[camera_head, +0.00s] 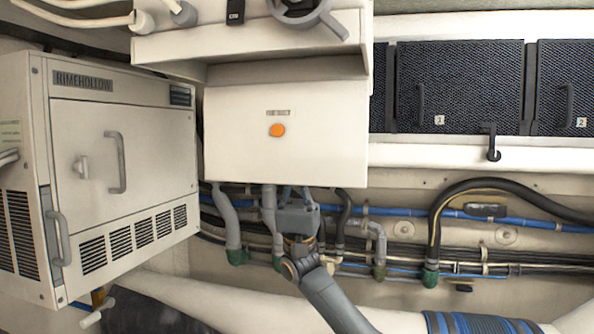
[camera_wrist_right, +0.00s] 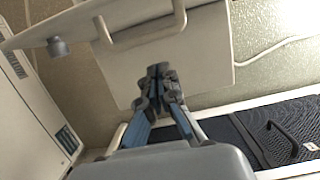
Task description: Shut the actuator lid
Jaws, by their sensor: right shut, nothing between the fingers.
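A white box (camera_head: 285,130) with an orange button (camera_head: 277,130) and a small label hangs in the centre of the head view. A pale panel, apparently the raised lid (camera_head: 250,42), juts out above its front. A grey round fitting with a lever (camera_head: 308,15) is at the top edge. My right gripper (camera_head: 297,198) is just below the box's lower edge, pointing up. In the wrist view my right gripper (camera_wrist_right: 158,72) is shut and empty, in front of a pale panel (camera_wrist_right: 205,60) with a bar handle (camera_wrist_right: 140,30). Contact cannot be told. My left gripper is not in view.
A RIMEHOLLOW cabinet (camera_head: 125,150) with handles stands close on the left. Dark mesh lockers (camera_head: 460,85) are on the right, with a latch handle (camera_head: 490,140) below them. Hoses and pipes (camera_head: 430,240) crowd the wall behind my right arm.

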